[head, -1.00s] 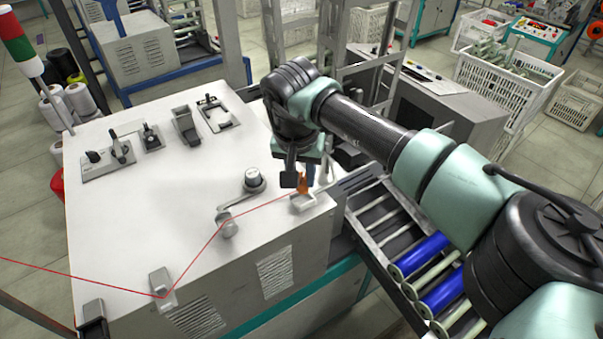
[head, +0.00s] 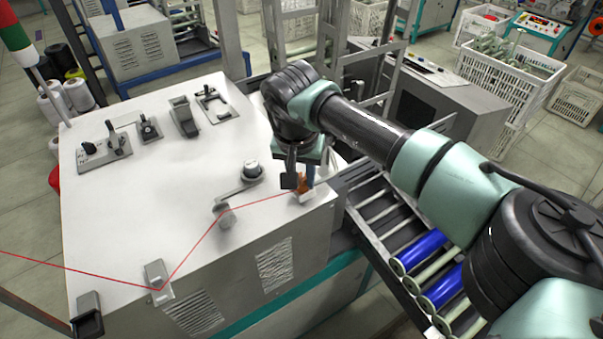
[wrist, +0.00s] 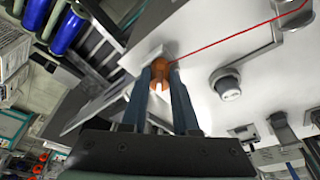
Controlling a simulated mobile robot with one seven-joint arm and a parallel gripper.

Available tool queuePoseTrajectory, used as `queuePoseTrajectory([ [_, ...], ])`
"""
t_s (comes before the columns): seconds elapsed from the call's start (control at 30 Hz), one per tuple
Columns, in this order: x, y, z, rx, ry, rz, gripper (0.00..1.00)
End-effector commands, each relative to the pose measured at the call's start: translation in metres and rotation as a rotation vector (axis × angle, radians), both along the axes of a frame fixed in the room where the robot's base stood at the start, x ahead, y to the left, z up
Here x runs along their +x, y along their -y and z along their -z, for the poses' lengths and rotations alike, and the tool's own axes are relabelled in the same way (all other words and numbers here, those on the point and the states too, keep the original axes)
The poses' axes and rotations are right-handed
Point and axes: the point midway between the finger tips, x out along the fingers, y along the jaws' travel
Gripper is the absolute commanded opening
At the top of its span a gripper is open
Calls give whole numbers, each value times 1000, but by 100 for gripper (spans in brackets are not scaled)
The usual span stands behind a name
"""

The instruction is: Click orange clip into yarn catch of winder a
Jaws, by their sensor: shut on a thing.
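The orange clip (head: 306,182) is between the fingers of my gripper (head: 298,186), at the right front corner of the white winder top (head: 150,220). The wrist view shows the orange clip (wrist: 158,70) gripped between the two blue-grey fingertips (wrist: 160,82). A small pale block, which looks like the yarn catch (wrist: 142,58), lies right at the clip; it also shows below the clip in the head view (head: 304,199). I cannot tell whether the clip is seated in it. A red yarn (head: 262,200) runs taut from the clip to a grey tension arm and onward left.
A lever with a round knob (head: 252,170) stands left of my gripper. A front guide (head: 156,274) carries the yarn. Levers and brackets (head: 105,150) line the back of the top. A roller rack with blue bobbins (head: 418,251) is at the right.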

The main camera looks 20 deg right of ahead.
Motion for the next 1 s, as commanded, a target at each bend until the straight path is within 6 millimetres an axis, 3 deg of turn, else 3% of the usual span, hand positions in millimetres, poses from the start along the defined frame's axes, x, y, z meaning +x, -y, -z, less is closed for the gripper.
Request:
queuePoseTrajectory([
  [0.27,0,0,2,0,0,0,0],
  [0.3,0,0,2,0,1,0,30],
  [0.5,0,0,2,0,1,0,63],
  [0.83,0,0,0,0,2,0,63],
  [1.0,-4,-2,-21,-2,6,-2,63],
])
